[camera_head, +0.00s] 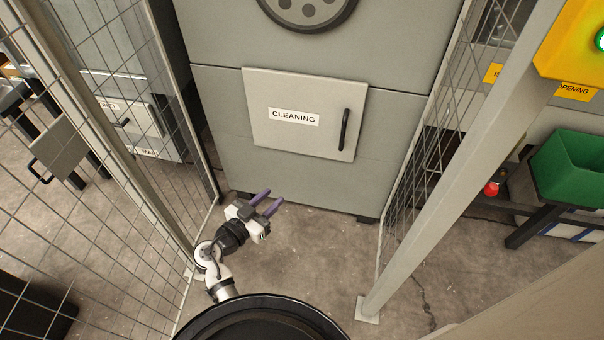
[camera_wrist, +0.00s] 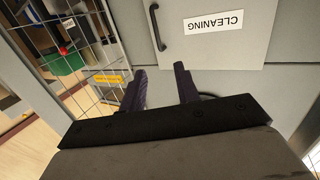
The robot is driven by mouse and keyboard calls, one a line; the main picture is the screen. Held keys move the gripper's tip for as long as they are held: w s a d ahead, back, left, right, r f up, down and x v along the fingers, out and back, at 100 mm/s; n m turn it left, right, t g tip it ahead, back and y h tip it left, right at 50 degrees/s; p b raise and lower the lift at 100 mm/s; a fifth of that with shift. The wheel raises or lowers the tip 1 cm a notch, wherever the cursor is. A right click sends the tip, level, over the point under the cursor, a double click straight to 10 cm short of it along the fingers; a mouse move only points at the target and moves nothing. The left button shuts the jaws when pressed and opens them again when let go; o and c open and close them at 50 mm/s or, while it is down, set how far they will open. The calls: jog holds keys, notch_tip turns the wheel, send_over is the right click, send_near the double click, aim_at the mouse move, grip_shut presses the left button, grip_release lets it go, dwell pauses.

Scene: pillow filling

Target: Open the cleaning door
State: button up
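The cleaning door (camera_head: 300,138) is a light grey panel with a "CLEANING" label, set in the front of a grey machine. It looks shut. Its black vertical handle (camera_head: 345,129) is on the right side of the door. My gripper (camera_head: 267,203) is open and empty, below and to the left of the handle, apart from the door. In the wrist view the door (camera_wrist: 240,50) shows turned over, with the handle (camera_wrist: 157,27) at the upper left, beyond the two purple fingers (camera_wrist: 160,88).
Wire mesh fence panels stand on the left (camera_head: 100,150) and right (camera_head: 425,165), with a slanted grey post (camera_head: 450,165) at the right. A green bin (camera_head: 575,168) is beyond the right fence. The floor (camera_head: 310,265) before the machine is clear.

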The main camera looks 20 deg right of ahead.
jog(key=w+d+h+p, duration=0.1)
jog(key=w+d+p, duration=0.3)
jog(key=d, duration=0.7)
jog(key=shift+w+d+f, duration=0.15)
jog(key=shift+w+f, duration=0.2)
jog(key=shift+w, duration=0.4)
jog(key=shift+c, duration=0.3)
grip_shut()
dwell(0.5)
jog(key=shift+o, duration=0.3)
grip_release()
